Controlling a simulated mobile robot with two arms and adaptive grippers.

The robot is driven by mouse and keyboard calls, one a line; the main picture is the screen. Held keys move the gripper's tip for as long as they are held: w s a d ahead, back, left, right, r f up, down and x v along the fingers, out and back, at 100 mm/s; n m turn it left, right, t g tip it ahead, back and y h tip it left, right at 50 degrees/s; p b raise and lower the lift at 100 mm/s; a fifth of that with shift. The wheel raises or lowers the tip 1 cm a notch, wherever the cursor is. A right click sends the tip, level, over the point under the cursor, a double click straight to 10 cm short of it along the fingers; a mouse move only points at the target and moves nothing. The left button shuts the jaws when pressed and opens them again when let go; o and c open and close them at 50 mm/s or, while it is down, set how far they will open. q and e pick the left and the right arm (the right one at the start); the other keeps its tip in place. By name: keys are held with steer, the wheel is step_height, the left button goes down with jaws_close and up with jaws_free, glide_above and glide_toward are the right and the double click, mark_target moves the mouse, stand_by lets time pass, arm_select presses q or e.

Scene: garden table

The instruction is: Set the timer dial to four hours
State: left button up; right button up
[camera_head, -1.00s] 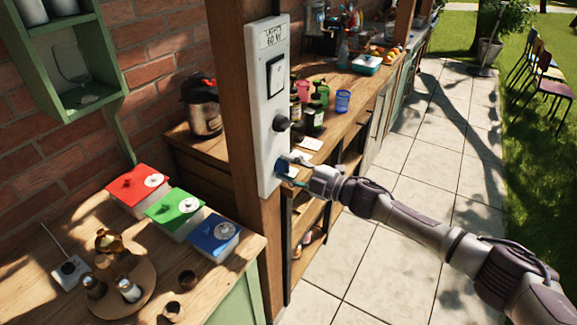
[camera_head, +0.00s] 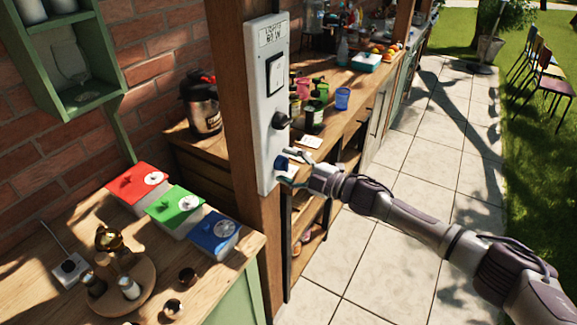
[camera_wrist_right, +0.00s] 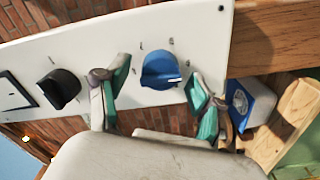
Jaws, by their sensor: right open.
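The blue timer dial (camera_head: 281,163) sits low on the white panel (camera_head: 266,150) on the wooden post. In the right wrist view the dial (camera_wrist_right: 160,66) shows a pale pointer mark on its right side. Small marks lie around it, too small to read. My right gripper (camera_head: 289,168) is at the dial. In the wrist view its green-padded fingers (camera_wrist_right: 157,78) are spread on either side of the dial, with gaps between pads and dial. My left gripper is not in view.
A black knob (camera_head: 281,121) and a rocker switch (camera_head: 275,72) are above the dial on the panel. Red (camera_head: 137,187), green (camera_head: 174,205) and blue (camera_head: 214,232) boxes stand on the left table. The paved path (camera_head: 385,265) is clear.

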steer(key=v, duration=1.2)
